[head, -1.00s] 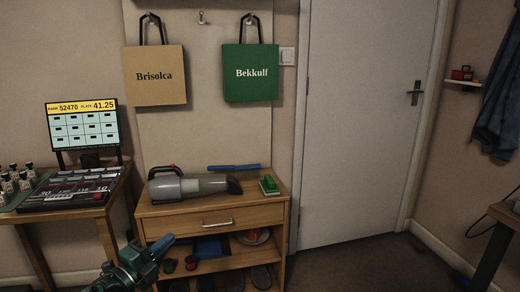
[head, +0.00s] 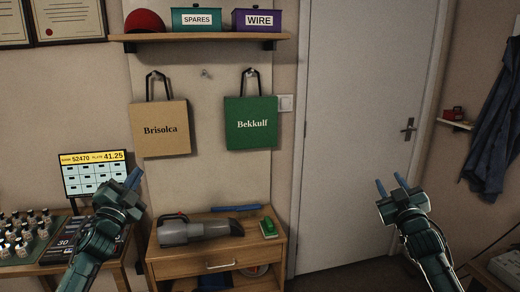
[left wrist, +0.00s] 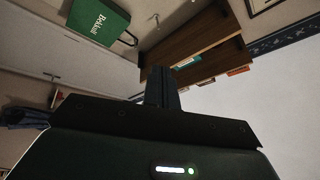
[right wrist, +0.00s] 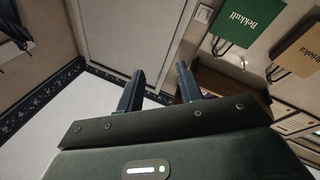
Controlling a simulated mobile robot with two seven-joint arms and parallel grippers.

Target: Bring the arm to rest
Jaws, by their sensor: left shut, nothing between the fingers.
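My left gripper (head: 134,178) is raised at the left of the head view, in front of the desk and screen. Its fingers are shut together and hold nothing; they also show closed in the left wrist view (left wrist: 162,80). My right gripper (head: 391,183) is raised at the right, in front of the white door. Its two fingers stand apart with nothing between them, as the right wrist view shows (right wrist: 158,82). The screen (head: 94,174) reads 52470 and 41.25. The tuner console (head: 62,246) below it is partly hidden by my left arm.
A wooden cabinet (head: 220,267) bears a grey handheld vacuum (head: 195,231), a blue bar and a green item. Small bottles (head: 25,228) stand left of the console. Brisolca (head: 160,128) and Bekkulf (head: 251,122) bags hang on the wall below a shelf (head: 210,37).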

